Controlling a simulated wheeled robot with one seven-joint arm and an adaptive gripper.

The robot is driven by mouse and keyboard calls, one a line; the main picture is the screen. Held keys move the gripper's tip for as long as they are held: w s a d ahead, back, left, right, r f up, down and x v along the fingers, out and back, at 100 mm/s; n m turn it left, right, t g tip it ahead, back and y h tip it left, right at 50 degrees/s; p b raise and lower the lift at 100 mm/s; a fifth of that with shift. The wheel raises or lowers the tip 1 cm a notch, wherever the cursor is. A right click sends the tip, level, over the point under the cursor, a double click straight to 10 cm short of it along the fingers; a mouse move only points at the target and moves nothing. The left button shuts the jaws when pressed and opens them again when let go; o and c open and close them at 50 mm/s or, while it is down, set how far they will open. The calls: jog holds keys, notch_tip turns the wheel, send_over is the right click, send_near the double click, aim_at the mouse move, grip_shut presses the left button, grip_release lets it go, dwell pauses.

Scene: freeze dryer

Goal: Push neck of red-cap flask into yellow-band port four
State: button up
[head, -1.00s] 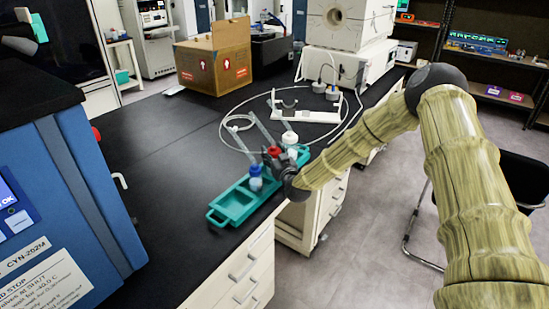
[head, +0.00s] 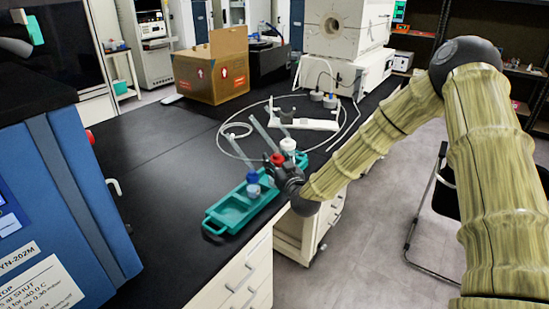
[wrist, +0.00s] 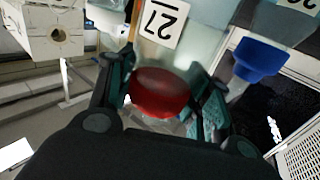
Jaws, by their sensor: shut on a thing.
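The red-cap flask (head: 277,159) is at the right side of the teal tray, with my gripper (head: 283,169) at it. In the wrist view my gripper (wrist: 160,100) has its fingers on either side of the red cap (wrist: 161,92), shut on it. The flask's body and neck are mostly hidden; I cannot tell whether it is clear of the tray. A blue-cap flask (head: 253,180) and a white-cap flask (head: 288,146) stand on either side of it. The yellow-band port is not in view.
The teal tray (head: 215,226) lies near the black bench's (head: 130,150) front edge. A blue cabinet (head: 85,190) stands at left. A white cradle (head: 310,123), tubing and a cardboard box (head: 212,72) are behind the tray. The bench's left middle is clear.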

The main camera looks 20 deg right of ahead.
jog(key=s, duration=0.5)
jog(key=s+r+b, duration=0.1)
jog(key=s, duration=0.1)
jog(key=shift+s+a, duration=0.25)
jog(key=shift+s, duration=0.15)
notch_tip(320, 180, up, 7)
jog(key=p, duration=0.3)
jog(key=shift+s+f+p, duration=0.2)
jog(key=shift+p, duration=0.2)
